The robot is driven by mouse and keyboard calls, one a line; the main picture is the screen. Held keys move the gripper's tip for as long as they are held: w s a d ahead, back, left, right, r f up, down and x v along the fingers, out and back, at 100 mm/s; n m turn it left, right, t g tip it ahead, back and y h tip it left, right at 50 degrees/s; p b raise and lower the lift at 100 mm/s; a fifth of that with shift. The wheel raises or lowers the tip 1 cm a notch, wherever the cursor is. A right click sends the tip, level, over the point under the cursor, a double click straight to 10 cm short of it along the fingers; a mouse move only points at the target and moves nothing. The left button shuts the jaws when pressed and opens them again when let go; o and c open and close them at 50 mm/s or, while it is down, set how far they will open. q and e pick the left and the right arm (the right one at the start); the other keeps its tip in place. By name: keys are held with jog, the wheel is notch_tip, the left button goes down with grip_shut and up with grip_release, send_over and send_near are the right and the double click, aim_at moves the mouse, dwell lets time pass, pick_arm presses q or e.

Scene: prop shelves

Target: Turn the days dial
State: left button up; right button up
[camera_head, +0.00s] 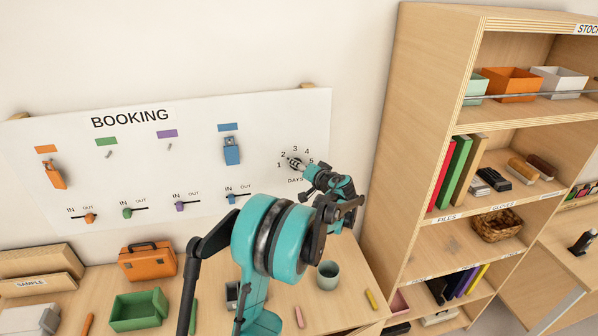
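The fingertips look to be at or against the knob. The gripper and wrist cover the dial's lower right side. I cannot tell whether the fingers are closed on it, nor where the dial points. My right gripper is not in view.
An orange tag (54,174) and a blue tag (232,151) hang on the board above several IN/OUT sliders. On the desk below are an orange case (148,262), a green tray (138,311) and a cup (328,275). A wooden shelf (424,130) stands close on the right.

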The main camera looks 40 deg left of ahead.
pick_arm(q)
jog(key=shift+m, duration=0.3)
jog(key=o, duration=1)
jog(key=shift+d, duration=0.1)
jog(key=v, duration=1.2)
jog(key=shift+f, duration=0.1)
